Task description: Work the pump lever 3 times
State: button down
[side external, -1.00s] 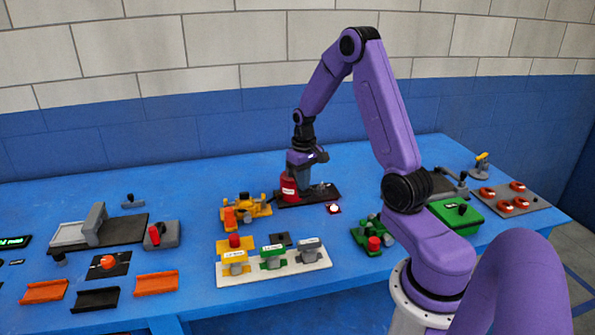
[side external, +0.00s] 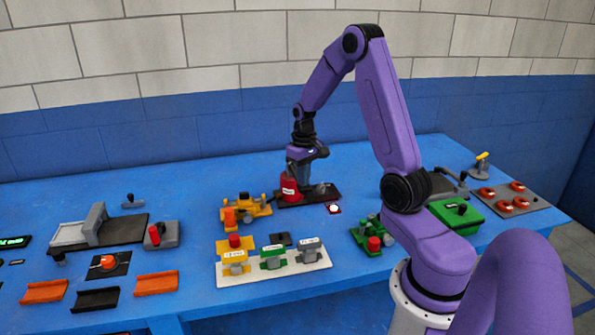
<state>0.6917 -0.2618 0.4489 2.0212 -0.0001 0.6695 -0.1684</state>
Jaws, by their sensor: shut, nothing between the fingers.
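The pump looks to be the red cylinder (side external: 290,190) on a black base plate (side external: 324,197) near the back middle of the blue table. My gripper (side external: 302,178) is shut and empty, pointing down right beside and partly in front of the red cylinder. The pump lever cannot be made out clearly; my gripper hides part of that spot. Whether my fingers touch the lever cannot be told at this size.
A yellow fixture (side external: 246,208) stands close on the left. A small round white-topped button (side external: 333,208) lies in front. A white board (side external: 290,272) with several coloured blocks is nearer. A green fixture (side external: 372,236) stands front right. The table behind the pump is clear.

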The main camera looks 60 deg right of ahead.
jog(key=shift+r, duration=2.4)
jog(key=shift+f, duration=0.3)
jog(key=shift+f, duration=3.2)
jog(key=shift+r, duration=3.55)
